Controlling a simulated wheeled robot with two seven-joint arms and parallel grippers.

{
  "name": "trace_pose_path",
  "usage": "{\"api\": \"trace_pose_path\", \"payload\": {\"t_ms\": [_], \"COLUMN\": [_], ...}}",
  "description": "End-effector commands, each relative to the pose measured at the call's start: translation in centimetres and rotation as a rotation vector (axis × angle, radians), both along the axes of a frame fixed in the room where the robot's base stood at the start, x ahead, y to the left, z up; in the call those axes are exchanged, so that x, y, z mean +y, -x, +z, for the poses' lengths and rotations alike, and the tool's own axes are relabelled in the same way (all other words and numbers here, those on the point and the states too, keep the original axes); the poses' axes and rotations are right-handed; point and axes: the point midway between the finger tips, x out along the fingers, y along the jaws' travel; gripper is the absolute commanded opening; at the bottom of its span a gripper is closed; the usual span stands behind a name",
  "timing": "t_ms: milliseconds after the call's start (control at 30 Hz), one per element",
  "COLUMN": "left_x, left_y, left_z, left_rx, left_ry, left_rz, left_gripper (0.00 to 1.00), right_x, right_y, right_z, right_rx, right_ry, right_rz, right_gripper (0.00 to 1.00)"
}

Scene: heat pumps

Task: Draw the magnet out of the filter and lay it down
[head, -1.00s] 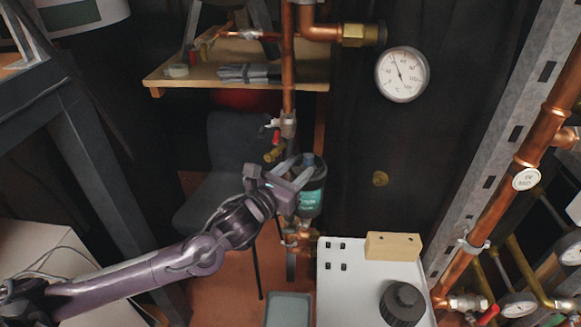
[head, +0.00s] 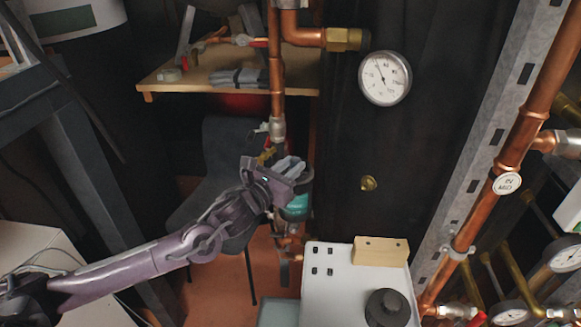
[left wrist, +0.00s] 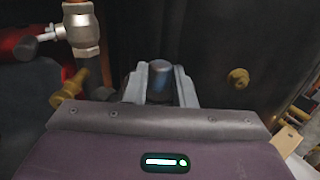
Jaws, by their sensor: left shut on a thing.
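The filter (head: 297,206), a dark canister with a teal label, sits on the copper pipework in the middle of the head view. My left gripper (head: 290,167) is at its top and hides its upper part there. In the left wrist view the magnet's dark blue-grey round top (left wrist: 160,78) stands between the two grey fingers of my left gripper (left wrist: 160,85), which is shut on it. The magnet's lower part is hidden. I cannot tell whether it is still seated in the filter. My right gripper is not in view.
A white worktop (head: 335,290) right of the filter carries a wooden block (head: 381,251) and a black knobbed part (head: 388,308). A grey tray (head: 278,313) lies low at its left. A vertical copper pipe (head: 276,80) rises above the filter. A round gauge (head: 385,78) hangs to the right.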

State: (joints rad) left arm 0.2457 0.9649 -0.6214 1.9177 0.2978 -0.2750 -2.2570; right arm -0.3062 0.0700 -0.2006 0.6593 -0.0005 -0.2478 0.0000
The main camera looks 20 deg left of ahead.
Motion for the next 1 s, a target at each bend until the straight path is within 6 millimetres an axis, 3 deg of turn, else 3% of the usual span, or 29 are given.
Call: {"api": "trace_pose_path", "payload": {"t_ms": [500, 1000], "left_x": [0.0, 0.0], "left_y": [0.0, 0.0], "left_z": [2.2, 4.4], "left_rx": [-0.002, -0.002], "left_ry": [-0.001, 0.0], "left_rz": [0.0, 0.001], "left_gripper": [0.03, 0.03], "right_x": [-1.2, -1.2], "right_y": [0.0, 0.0], "right_z": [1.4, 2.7], "right_rx": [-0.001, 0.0], "right_ry": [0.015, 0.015], "right_rz": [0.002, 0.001], "right_gripper": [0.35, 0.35]}}
